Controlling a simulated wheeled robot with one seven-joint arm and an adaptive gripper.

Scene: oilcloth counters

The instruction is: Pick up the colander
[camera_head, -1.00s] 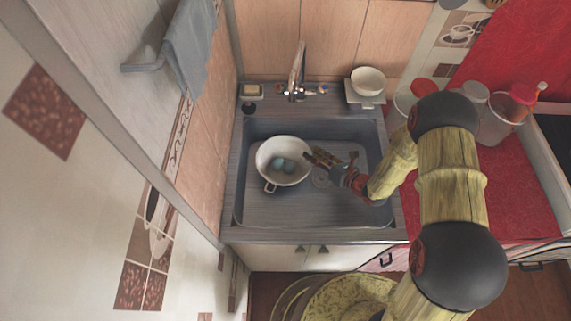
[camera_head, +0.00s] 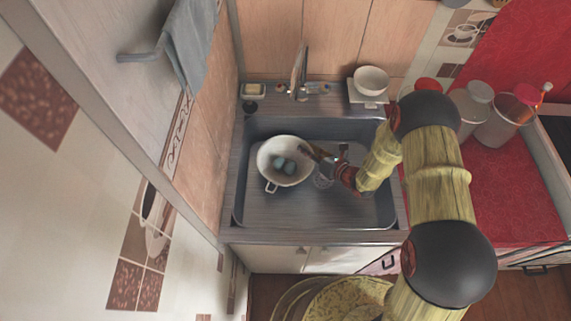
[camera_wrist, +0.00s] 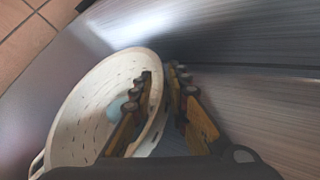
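The colander (camera_head: 270,169) is a white round bowl with small slots and side handles, standing in the grey sink. Two bluish egg-like things lie in it. It also shows in the wrist view (camera_wrist: 83,101). My gripper (camera_head: 324,150) is at its right rim. In the wrist view my gripper (camera_wrist: 162,76) straddles the colander wall, with one finger inside the bowl and the other outside. The fingers stand apart with the wall between them. Firm contact on both sides cannot be made out.
The sink (camera_head: 300,210) has raised walls around the colander, with bare floor in front. A tap (camera_head: 299,72) rises behind it. A small white bowl (camera_head: 371,80) stands at the back right, and a soap dish (camera_head: 253,90) at the back left. Jars (camera_head: 472,103) stand on the red counter.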

